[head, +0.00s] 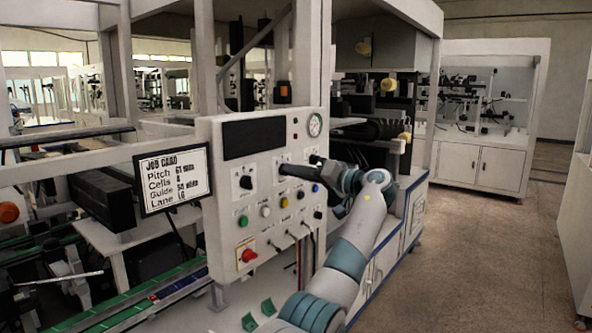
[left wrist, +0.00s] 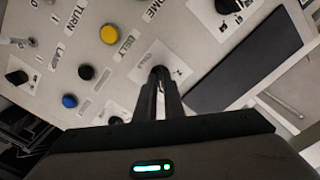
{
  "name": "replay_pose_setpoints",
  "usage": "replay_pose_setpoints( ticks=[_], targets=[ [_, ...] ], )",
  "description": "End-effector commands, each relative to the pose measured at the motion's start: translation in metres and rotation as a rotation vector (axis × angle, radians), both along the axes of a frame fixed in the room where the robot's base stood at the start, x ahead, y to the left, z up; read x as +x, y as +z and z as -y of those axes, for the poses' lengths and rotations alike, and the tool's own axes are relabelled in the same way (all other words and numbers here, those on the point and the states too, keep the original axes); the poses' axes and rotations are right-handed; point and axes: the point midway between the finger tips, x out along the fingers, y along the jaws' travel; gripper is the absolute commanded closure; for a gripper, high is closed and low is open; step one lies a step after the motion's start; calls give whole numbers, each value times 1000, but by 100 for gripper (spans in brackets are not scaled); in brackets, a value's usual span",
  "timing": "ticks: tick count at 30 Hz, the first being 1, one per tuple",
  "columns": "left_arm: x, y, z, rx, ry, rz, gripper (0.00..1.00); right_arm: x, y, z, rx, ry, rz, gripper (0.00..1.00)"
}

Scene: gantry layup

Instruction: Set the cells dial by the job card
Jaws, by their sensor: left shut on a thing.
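The control panel (head: 225,215) faces me with several dials and buttons. My left gripper (head: 287,170) reaches it from the right and is shut on a dial on a white plate in the middle of the dial row. In the left wrist view the fingers (left wrist: 160,78) close over this dial's knob and hide most of it and its pointer. The plate's print (left wrist: 178,74) is too small to read. The job card (head: 174,179) hangs left of the panel; it lists Pitch, Cells, Guide and Lane. The Cells figure is too small to read surely. My right gripper is out of view.
Another black dial (head: 245,182) sits left of the gripped one. Below are a yellow button (head: 284,202), a blue button (head: 315,188) and a red knob (head: 248,255). A dark display (head: 253,138) and a gauge (head: 315,125) are above. Open floor (head: 490,240) lies at the right.

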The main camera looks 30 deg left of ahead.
Motion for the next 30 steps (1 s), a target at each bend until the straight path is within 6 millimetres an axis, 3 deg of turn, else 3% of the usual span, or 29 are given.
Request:
replay_pose_setpoints(
  ticks=[8, 20, 21, 23, 30],
  targets=[
    [1, 3, 0, 12, -3, -79, 100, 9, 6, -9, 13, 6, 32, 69],
    [1, 4, 0, 14, -3, -88, 100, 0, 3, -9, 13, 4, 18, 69],
    [1, 4, 0, 14, -4, -87, 87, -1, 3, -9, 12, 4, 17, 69],
    [1, 3, 0, 13, -3, -87, 73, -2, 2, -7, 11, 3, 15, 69],
    [0, 2, 0, 11, -1, -88, 73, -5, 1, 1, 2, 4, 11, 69]
  ],
)
